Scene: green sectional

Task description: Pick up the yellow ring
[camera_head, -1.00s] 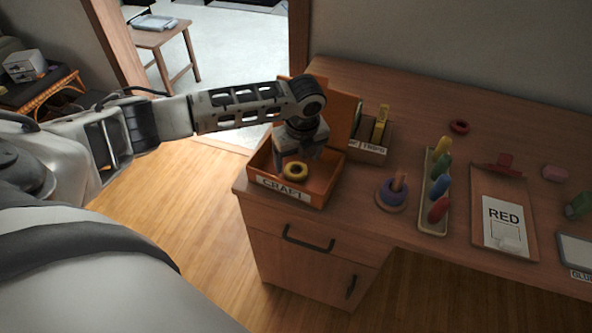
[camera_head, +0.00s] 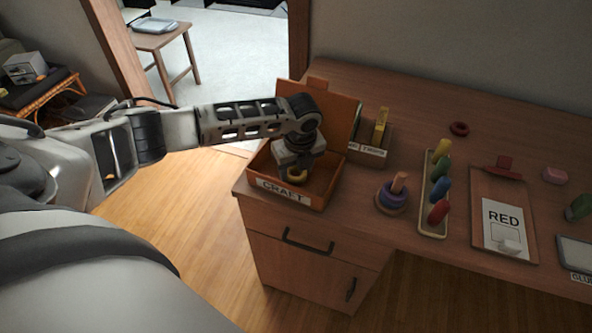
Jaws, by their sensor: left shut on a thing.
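The yellow ring (camera_head: 297,177) is low inside the open orange box labelled CRAFT (camera_head: 320,199), at the left end of the desk. My left gripper (camera_head: 296,172) reaches down into the box and is shut on the ring. The gripper covers the ring's upper part, so only its front edge shows. I cannot tell whether the ring still touches the box floor. My right gripper is not in view.
The box's raised lid (camera_head: 340,115) stands behind the gripper.

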